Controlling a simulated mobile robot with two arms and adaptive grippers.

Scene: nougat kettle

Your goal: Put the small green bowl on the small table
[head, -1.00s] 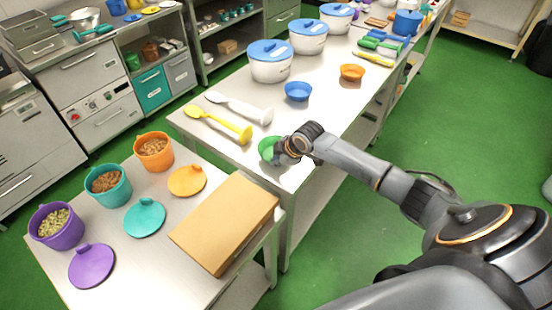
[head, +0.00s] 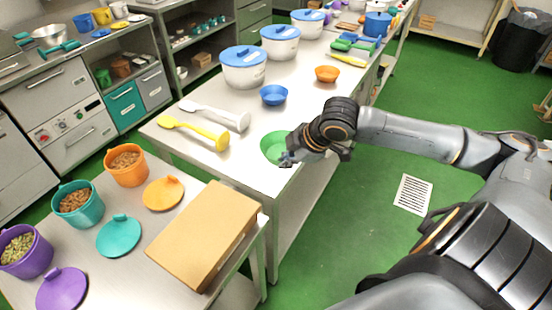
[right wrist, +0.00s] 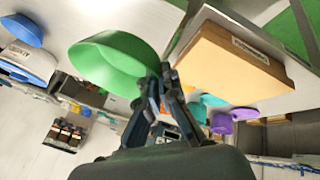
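The small green bowl (head: 273,146) is at the near right corner of the long table (head: 210,95), apparently lifted just above it. My right gripper (head: 287,158) is shut on its rim. In the right wrist view the bowl (right wrist: 112,62) hangs tilted from the closed fingertips (right wrist: 157,82). The small table (head: 130,265) stands at the lower left, nearer to me. It holds a cardboard box (head: 203,235), which also shows in the right wrist view (right wrist: 235,62). My left gripper is not in view.
Orange (head: 126,168), teal (head: 78,205) and purple (head: 27,252) tubs stand on the small table with their lids beside them. A gap separates the tables.

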